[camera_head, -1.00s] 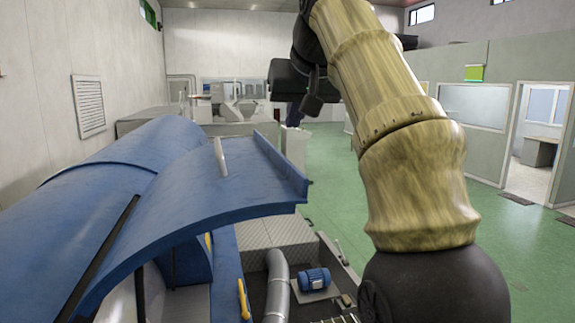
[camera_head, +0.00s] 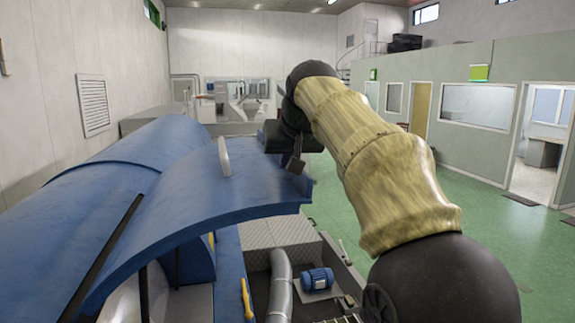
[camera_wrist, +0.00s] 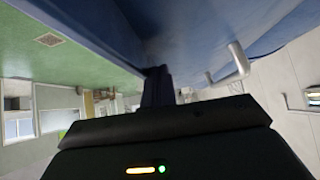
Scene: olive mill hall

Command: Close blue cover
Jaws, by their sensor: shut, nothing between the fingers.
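The blue cover (camera_head: 190,205) is a curved panel standing open, its free edge raised above the machine's right side. A pale bar handle (camera_head: 224,157) stands on its outer face near the far edge. My gripper (camera_head: 296,165) is at the cover's right edge, to the right of the handle, partly hidden by my dark wrist. In the wrist view, the shut fingers (camera_wrist: 156,86) show dark against the blue cover (camera_wrist: 190,25), with the handle (camera_wrist: 232,64) to their right. I cannot tell whether the fingers touch the cover.
Under the cover, the machine's open bay holds a blue motor (camera_head: 317,279) and a grey pipe (camera_head: 280,287). A yellow handle (camera_head: 246,299) is on the blue side wall. Green floor (camera_head: 480,235) lies clear to the right. Other machinery (camera_head: 240,100) stands at the back.

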